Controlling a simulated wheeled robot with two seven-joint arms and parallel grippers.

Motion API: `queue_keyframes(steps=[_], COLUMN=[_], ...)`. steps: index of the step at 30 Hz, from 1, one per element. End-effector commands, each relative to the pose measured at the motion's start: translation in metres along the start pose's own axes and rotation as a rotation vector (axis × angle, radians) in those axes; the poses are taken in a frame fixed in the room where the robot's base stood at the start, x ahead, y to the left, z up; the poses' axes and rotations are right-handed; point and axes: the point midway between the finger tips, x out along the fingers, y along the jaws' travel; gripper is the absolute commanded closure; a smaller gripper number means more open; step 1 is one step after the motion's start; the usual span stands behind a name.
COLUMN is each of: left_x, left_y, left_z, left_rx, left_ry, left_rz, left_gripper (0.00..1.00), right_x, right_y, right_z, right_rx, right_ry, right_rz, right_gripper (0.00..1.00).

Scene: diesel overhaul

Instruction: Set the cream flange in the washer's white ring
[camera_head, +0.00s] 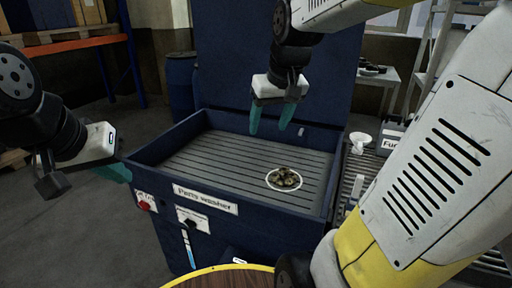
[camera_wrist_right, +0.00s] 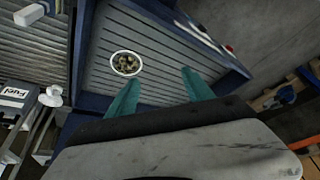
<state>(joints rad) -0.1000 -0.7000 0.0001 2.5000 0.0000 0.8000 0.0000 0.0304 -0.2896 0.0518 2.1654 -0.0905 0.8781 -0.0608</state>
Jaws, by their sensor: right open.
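The cream flange (camera_head: 360,138), a pale disc with a narrower neck, stands on the rack to the right of the parts washer. It also shows in the right wrist view (camera_wrist_right: 51,96) at the left. The white ring (camera_head: 269,184) lies on the ribbed floor of the blue washer (camera_head: 170,208). A lumpy, mottled brown thing (camera_head: 285,178) sits inside the ring. My right gripper (camera_head: 271,118) is open and empty above the washer, fingers pointing down, apart from the ring and flange. My left gripper (camera_head: 118,173) is beside the washer's left wall; its finger gap is hidden.
The washer's raised blue lid (camera_head: 270,60) stands behind the basin. A box marked "Fuel" (camera_head: 390,141) is beside the flange. A round wooden top (camera_head: 225,278) is at the bottom front. Most of the basin floor is clear.

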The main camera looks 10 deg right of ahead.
Motion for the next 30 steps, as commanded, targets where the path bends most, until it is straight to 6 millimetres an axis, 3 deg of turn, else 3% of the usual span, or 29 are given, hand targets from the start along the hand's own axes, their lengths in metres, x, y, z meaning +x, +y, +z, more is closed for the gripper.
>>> queue_keyframes(steps=[6,12,30], left_x=[0.000,0.000,0.000], left_y=[0.000,0.000,0.000], left_z=[0.000,0.000,0.000], left_rx=[0.000,0.000,0.000], left_ry=[0.000,0.000,0.000], left_rz=[0.000,0.000,0.000], left_gripper=[1.00,1.00,1.00], right_x=[-0.024,-0.027,-0.027], right_y=[-0.031,-0.044,-0.047], right_z=[0.065,0.099,0.106], right_rx=[0.032,0.053,0.058], right_ry=[0.103,0.152,0.162], right_rz=[-0.059,-0.100,-0.110], right_gripper=[0.40,0.40,0.40])
